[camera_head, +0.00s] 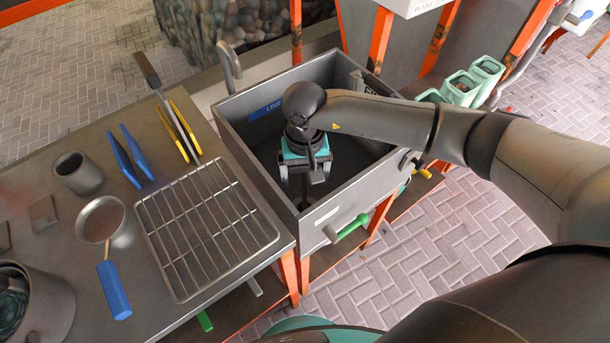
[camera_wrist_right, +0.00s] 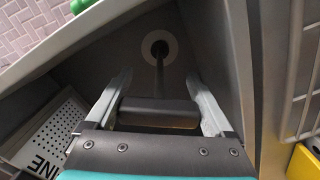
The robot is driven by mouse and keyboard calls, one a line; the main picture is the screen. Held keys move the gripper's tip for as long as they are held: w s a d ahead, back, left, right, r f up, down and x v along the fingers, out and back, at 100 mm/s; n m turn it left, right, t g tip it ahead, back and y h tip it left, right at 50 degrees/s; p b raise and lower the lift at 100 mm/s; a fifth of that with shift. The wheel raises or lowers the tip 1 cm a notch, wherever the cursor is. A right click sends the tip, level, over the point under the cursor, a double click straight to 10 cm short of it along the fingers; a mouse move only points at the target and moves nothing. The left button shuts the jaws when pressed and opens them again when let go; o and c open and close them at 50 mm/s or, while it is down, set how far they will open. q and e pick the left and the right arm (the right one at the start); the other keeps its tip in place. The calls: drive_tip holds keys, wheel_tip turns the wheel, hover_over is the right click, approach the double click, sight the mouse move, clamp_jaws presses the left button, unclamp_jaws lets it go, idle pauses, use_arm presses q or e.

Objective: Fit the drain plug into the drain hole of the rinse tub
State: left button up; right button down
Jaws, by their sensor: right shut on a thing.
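The rinse tub (camera_head: 262,185) is a deep grey metal basin in the middle of the head view. My right gripper (camera_head: 312,182) reaches down inside it. In the right wrist view the fingers (camera_wrist_right: 160,108) are shut on a dark cylindrical bar, which seems to be the handle of the drain plug (camera_wrist_right: 160,112). A thin dark line runs from the bar towards the drain hole (camera_wrist_right: 160,47), a dark opening in a pale ring on the tub floor. I cannot tell whether this line is a stem or a shadow, or whether the plug touches the hole. My left gripper is out of view.
A metal counter (camera_head: 130,170) adjoins the tub on the left, with a wire rack (camera_head: 205,230), a sieve (camera_head: 103,222) and tongs. A perforated box (camera_wrist_right: 55,130) stands inside the tub. The tub walls rise close around my gripper.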

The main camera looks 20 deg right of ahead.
unclamp_jaws()
drive_tip(key=shift+r, duration=0.1)
wheel_tip(320, 180, up, 15)
drive_tip(key=p, duration=0.1)
drive_tip(key=shift+p, duration=0.3)
drive_tip(key=shift+s, duration=0.1)
idle(0.6)
